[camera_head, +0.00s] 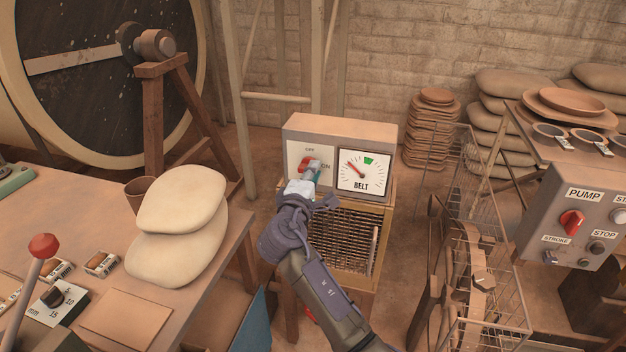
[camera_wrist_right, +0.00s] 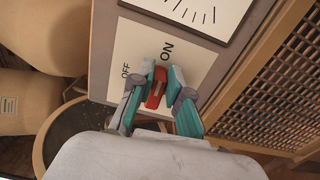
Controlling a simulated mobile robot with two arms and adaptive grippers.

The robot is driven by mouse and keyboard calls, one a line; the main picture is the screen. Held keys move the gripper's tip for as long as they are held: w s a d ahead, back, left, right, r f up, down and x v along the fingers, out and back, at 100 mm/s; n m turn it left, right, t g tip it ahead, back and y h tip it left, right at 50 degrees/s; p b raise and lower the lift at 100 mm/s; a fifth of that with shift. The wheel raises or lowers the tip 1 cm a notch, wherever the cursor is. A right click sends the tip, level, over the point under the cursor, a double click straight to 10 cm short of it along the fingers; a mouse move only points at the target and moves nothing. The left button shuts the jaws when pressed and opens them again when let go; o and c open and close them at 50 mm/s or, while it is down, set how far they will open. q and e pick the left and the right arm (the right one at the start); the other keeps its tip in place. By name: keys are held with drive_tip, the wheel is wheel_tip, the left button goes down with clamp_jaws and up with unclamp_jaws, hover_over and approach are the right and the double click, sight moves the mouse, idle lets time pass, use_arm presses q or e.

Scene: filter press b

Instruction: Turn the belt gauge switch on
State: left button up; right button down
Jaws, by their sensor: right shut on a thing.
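The belt gauge box (camera_head: 340,128) stands in the middle of the head view. Its white switch plate carries a red switch knob (camera_head: 304,162), with OFF above it and ON to its right. Beside it, the BELT dial (camera_head: 361,172) has its needle pointing up-left, outside the green zone. My right gripper (camera_head: 314,171) is at the plate. In the right wrist view, the gripper's teal-padded fingers (camera_wrist_right: 165,92) are shut on the red knob (camera_wrist_right: 154,95), one on each side. The fingers partly hide the knob, so its exact setting is unclear. My left gripper is out of view.
A table with stacked pale sacks (camera_head: 178,225) is at the left. A wire rack (camera_head: 490,270) and the PUMP panel (camera_head: 570,220) are at the right.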

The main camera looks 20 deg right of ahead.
drive_tip(key=shift+f+m, duration=0.15)
drive_tip(key=shift+m, duration=0.25)
drive_tip(key=c, duration=1.1)
unclamp_jaws()
drive_tip(key=shift+s, duration=0.1)
drive_tip(key=v, duration=0.7)
drive_tip(key=shift+s+a, duration=0.15)
